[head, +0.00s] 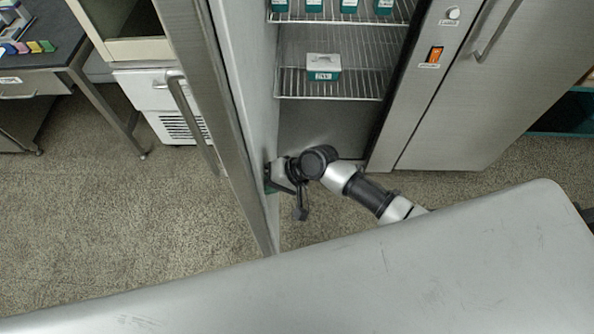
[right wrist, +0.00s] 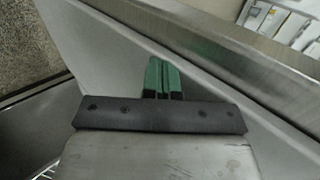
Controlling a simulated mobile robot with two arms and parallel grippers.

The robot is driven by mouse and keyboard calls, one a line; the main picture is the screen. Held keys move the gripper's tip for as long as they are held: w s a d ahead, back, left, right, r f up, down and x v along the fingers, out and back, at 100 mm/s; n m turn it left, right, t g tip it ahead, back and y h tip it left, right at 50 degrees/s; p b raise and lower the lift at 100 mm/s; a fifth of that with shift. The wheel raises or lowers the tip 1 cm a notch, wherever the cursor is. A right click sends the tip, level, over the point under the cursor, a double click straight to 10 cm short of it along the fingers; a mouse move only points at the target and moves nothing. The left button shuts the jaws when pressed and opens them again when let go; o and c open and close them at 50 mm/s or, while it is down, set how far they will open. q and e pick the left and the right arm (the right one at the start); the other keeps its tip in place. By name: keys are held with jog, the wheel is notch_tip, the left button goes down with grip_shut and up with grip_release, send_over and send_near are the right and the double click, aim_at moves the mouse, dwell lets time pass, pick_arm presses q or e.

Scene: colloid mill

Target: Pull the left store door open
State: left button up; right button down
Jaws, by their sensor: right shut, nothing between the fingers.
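The left store door (head: 243,90) stands open in the head view, swung out from the steel cabinet, with its inner face towards the right. Its long bar handle (head: 190,120) is on the outer side, facing left. My right gripper (head: 270,178) is at the inner face of the door, low down and near its free edge. Its green fingertips (right wrist: 162,78) are together with nothing between them, against or very close to the pale door panel (right wrist: 110,45) in the right wrist view; I cannot tell whether they touch. My left gripper is not in view.
Wire shelves (head: 330,97) inside the store hold white and green boxes (head: 323,67). The right store door (head: 470,90) is shut. A scratched grey surface (head: 400,280) fills the foreground. A dark bench (head: 40,60) and a white unit (head: 150,95) stand left; the floor (head: 110,220) between is clear.

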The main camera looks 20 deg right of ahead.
jog(key=w+a+m+t+p, duration=0.1)
jog(key=a+m, duration=0.1)
jog(key=a, duration=0.6)
jog(key=shift+w+h, duration=0.15)
jog(key=shift+h, duration=0.15)
